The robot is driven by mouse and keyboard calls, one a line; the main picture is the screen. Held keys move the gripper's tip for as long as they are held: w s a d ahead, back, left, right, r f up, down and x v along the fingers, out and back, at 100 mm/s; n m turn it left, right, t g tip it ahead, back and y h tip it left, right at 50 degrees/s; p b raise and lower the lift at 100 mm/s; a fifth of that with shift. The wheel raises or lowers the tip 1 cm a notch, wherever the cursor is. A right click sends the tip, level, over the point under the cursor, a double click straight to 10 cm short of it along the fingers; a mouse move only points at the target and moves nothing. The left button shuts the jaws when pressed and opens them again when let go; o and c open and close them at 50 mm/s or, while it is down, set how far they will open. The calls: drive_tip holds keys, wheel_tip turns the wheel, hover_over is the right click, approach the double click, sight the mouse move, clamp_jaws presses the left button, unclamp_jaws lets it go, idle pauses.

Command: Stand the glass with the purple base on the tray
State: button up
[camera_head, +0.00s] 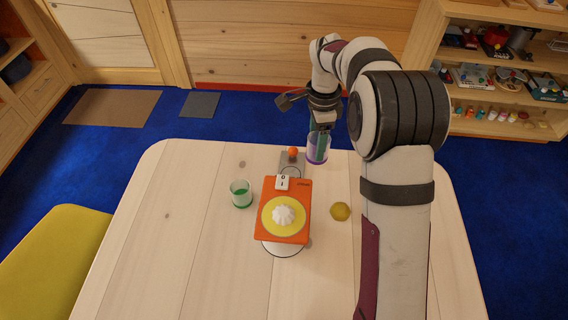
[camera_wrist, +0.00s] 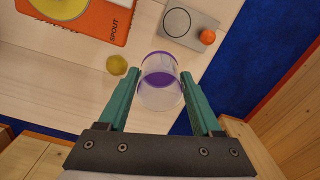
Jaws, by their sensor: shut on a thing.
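The clear glass with the purple base (camera_head: 317,150) is near the far edge of the table, upright or nearly so. It also shows in the wrist view (camera_wrist: 160,88). My gripper (camera_head: 321,127) is shut on it, with green fingers (camera_wrist: 161,74) on either side of its wall. I cannot tell whether its base touches the table. A grey square plate with a ring marking (camera_head: 286,160), which looks like the tray, is just left of the glass in the head view. In the wrist view the plate (camera_wrist: 176,24) is bare inside its ring.
An orange ball (camera_head: 293,152) sits at the plate's edge. The orange board (camera_head: 296,232) with a yellow dish and white reamer stands nearer. A glass with green in it (camera_head: 241,194) is left and a yellow ball (camera_head: 340,211) right. The table's left side is clear.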

drive_tip(key=s+d, duration=0.1)
drive_tip(key=d, duration=0.3)
approach(290, 162)
drive_tip(key=s, duration=0.4)
drive_tip(key=shift+s+d, duration=0.15)
drive_tip(key=shift+s, duration=0.05)
drive_tip(key=shift+f, duration=1.95)
drive_tip(key=o, duration=1.4)
drive_tip(key=shift+f, duration=0.15)
drive_tip(key=shift+o, duration=0.2)
